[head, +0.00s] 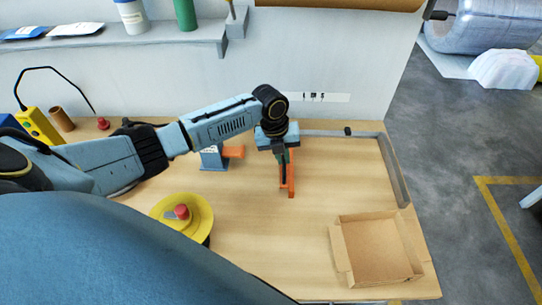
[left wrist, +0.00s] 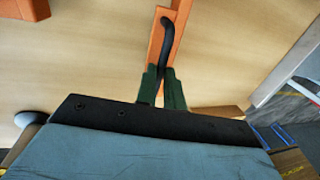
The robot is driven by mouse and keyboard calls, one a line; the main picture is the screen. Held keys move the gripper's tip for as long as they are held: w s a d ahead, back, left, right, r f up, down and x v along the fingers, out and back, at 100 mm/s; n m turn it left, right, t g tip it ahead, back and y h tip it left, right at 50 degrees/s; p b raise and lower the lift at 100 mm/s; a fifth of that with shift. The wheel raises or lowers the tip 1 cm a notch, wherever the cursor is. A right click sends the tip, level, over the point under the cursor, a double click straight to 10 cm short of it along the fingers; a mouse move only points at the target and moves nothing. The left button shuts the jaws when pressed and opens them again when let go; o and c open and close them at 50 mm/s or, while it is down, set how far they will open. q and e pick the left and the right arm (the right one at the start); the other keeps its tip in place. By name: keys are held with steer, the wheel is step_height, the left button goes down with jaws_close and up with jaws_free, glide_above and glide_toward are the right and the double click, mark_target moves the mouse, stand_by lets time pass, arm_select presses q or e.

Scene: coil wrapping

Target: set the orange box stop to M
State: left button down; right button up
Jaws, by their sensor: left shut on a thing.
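My left gripper (head: 282,160) is at the stop, pointing down. In the left wrist view, its green fingers (left wrist: 163,76) are closed around a thin black curved handle (left wrist: 168,40) lying against the orange stop (left wrist: 157,38). A white strip (head: 318,97) with small dark letters is on the back panel; the stop is below its left end. The letters are too small to read surely. My right gripper is not in view.
An open cardboard box (head: 375,250) sits at the front right. A grey side rail (head: 394,170) bounds the right edge. A yellow disc with a red knob (head: 181,212) and a blue block with an orange cylinder (head: 233,152) stand to the left. The middle table is clear.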

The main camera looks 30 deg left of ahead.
arm_select(q)
steer(key=w+d+b, duration=0.2)
steer(key=w+d, duration=0.3)
steer(key=d, duration=0.3)
steer(key=shift+d+b, duration=0.2)
steer(key=shift+b, duration=0.1)
steer(key=shift+w, duration=0.1)
steer(key=c, duration=1.5)
jaws_free()
step_height(320, 180, up, 13)
steer(key=s+a, duration=0.1)
steer(key=a, duration=0.1)
steer(key=shift+s+a, duration=0.15)
steer(key=shift+s, duration=0.05)
steer(key=shift+r, duration=0.15)
